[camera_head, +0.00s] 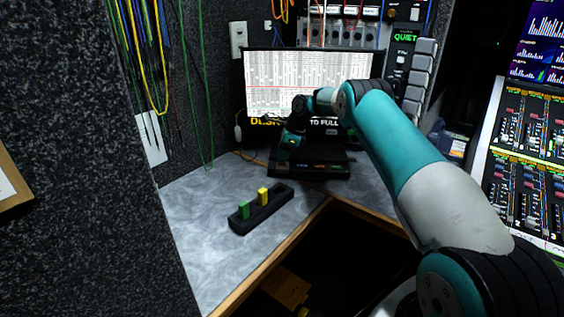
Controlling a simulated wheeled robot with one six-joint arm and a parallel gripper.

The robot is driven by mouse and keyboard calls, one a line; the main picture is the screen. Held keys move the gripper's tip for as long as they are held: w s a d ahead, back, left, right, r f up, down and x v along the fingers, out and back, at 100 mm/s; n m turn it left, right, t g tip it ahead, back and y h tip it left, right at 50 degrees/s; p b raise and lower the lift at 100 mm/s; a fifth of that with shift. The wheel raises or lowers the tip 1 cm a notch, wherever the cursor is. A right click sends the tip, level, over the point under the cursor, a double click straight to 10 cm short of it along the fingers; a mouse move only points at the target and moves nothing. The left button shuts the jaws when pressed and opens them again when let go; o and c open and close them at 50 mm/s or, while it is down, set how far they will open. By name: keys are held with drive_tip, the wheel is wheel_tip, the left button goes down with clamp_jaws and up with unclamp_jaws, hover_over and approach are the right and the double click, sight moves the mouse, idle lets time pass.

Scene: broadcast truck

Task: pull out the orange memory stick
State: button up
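I cannot pick out an orange memory stick for certain in this view. A black holder (262,212) lies on the grey desk with a green stick (244,209) and a yellow stick (263,196) standing upright in it. A low black device (310,170) sits further back, below the monitor, with small faint coloured marks on its front. My gripper (290,143) is above the left part of this device. It is dark and small here, and my arm partly covers the area. Whether its fingers are open or hold something does not show.
A monitor (300,80) stands behind my gripper. A speckled dark wall (60,160) with hanging cables closes off the left. A mixing console (525,165) is at the right. The desk (195,225) is bare around the holder, with a wooden front edge (270,262).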

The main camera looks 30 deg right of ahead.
drive_tip(key=shift+x, duration=1)
clamp_jaws()
drive_tip(key=shift+r, duration=0.1)
